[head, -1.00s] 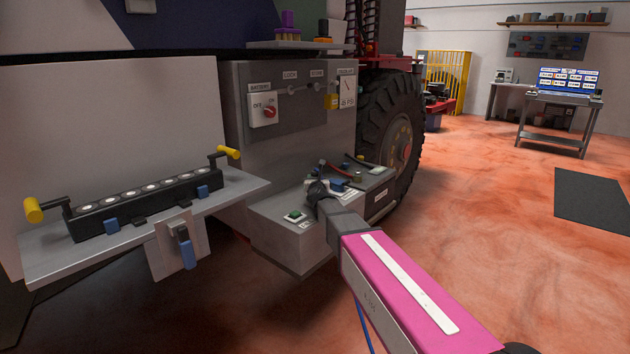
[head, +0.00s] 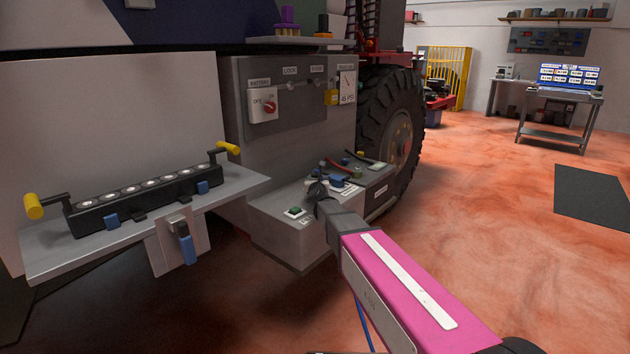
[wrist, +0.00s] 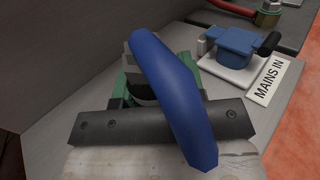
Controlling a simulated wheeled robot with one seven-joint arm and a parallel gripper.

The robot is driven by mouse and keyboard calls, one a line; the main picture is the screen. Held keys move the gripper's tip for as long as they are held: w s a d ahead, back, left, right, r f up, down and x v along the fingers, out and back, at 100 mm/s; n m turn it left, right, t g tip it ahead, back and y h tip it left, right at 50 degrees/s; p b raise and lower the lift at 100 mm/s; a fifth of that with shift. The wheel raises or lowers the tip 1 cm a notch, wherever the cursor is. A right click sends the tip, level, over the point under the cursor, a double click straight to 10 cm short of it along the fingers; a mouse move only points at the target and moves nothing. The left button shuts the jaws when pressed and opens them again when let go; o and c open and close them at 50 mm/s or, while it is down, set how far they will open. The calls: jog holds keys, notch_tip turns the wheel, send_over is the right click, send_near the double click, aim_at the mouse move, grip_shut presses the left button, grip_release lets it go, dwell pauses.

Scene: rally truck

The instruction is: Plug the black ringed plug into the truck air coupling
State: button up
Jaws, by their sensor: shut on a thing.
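My gripper (head: 316,194) is low over the grey box step (head: 285,236) beside the truck wheel. In the wrist view my gripper (wrist: 140,92) is shut around a dark cylindrical piece, apparently the black ringed plug (wrist: 143,91). A thick blue hose (wrist: 178,95) arches across the wrist view and hides much of the plug and the fingers. A blue hose also hangs below my arm in the head view. A brass and green fitting (wrist: 268,13) shows at the top right of the wrist view; I cannot tell whether it is the air coupling.
A blue capped socket (wrist: 238,45) sits by the "MAINS IN" label (wrist: 271,82), right of my gripper. A green button (head: 294,212) is on the step's left end. A shelf (head: 60,258) with a black handled bar juts out left.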

jog(key=shift+f, duration=0.85)
jog(key=o, duration=1)
jog(key=s, duration=0.3)
jog(key=s+d, duration=0.1)
jog(key=s, duration=0.6)
jog(key=shift+s+d, duration=0.2)
jog(key=shift+s, duration=0.2)
